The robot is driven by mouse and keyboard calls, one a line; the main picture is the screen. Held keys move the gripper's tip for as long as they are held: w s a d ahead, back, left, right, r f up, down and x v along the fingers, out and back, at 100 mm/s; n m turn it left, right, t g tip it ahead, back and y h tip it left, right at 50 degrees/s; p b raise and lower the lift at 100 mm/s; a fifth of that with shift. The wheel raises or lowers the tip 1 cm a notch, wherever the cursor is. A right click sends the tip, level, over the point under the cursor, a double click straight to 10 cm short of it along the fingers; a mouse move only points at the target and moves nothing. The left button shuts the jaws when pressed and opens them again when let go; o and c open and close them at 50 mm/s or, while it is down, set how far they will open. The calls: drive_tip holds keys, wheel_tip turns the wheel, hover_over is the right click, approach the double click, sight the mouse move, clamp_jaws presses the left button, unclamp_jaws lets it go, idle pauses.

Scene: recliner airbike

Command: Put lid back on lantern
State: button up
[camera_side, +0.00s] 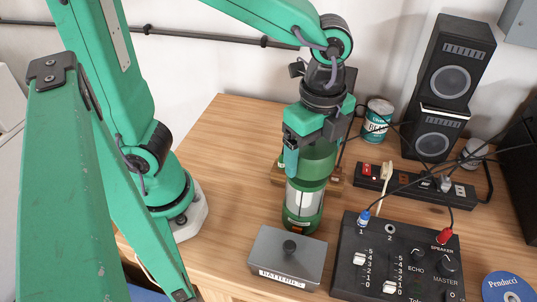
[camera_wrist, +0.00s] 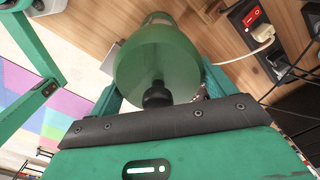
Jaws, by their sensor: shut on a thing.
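The lantern (camera_side: 303,207) stands upright on the wooden table, with a green base and pale clear panes. Its green domed lid (camera_side: 318,162) is directly above the panes, roughly in line with the body. I cannot tell whether the lid is fully seated or a little raised. My gripper (camera_side: 308,150) points down and is shut on the lid, with one finger along its left side and the other mostly hidden. In the wrist view, the lid (camera_wrist: 145,62) fills the space between my fingers, with its black knob (camera_wrist: 156,95) towards the palm.
A grey battery box (camera_side: 288,258) sits in front of the lantern. A black mixer (camera_side: 398,262) is at right front. A power strip (camera_side: 420,186) with cables, a can (camera_side: 377,120) and speakers (camera_side: 440,105) stand behind to the right. The table left of the lantern is clear.

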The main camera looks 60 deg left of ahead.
drive_tip(key=shift+f, duration=1.05)
drive_tip(key=shift+f, duration=0.2)
idle(1.5)
drive_tip(key=o, duration=0.9)
drive_tip(key=shift+r, duration=0.2)
drive_tip(key=shift+r, duration=3.3)
